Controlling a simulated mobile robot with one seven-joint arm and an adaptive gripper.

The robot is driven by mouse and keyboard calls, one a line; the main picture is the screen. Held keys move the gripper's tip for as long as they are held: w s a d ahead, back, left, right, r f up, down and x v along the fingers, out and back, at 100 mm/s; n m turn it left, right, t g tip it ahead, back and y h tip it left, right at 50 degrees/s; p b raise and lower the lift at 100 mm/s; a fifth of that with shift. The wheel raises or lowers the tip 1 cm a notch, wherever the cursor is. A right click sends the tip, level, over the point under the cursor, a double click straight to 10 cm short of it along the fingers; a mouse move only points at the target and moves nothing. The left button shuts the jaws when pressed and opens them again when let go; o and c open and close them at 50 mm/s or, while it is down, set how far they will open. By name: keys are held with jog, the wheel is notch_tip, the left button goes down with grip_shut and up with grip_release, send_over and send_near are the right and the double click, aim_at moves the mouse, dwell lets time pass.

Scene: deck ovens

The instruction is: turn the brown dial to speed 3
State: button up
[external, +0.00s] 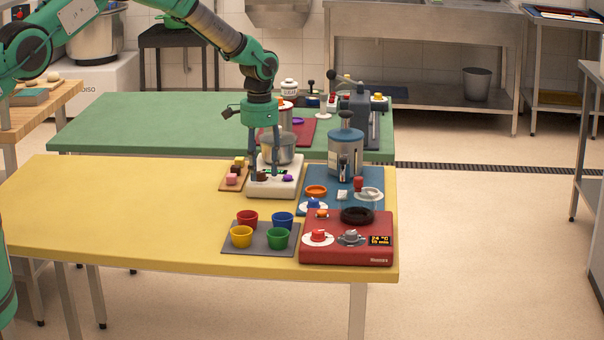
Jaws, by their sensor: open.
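A white appliance (272,190) with a steel bowl (281,150) on top stands on the yellow table. Its front has a small green-lit display, a small brown dial (262,176) at the left and a purple knob (288,178) at the right. My gripper (264,173) points straight down over this appliance with its fingers spread. The brown dial appears to be between or just beside the fingertips; contact cannot be told at this size. The dial's pointer and the speed marks are too small to read.
A board with small coloured blocks (233,174) lies left of the appliance. A grey tray (288,245) with coloured cups is in front. A blue base with a grey machine (345,155) and a red hotplate (346,250) stand right. The table's left (110,210) is clear.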

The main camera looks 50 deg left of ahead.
jog(key=shift+f, duration=0.3)
grip_shut()
jog(key=shift+n, duration=0.5)
grip_release()
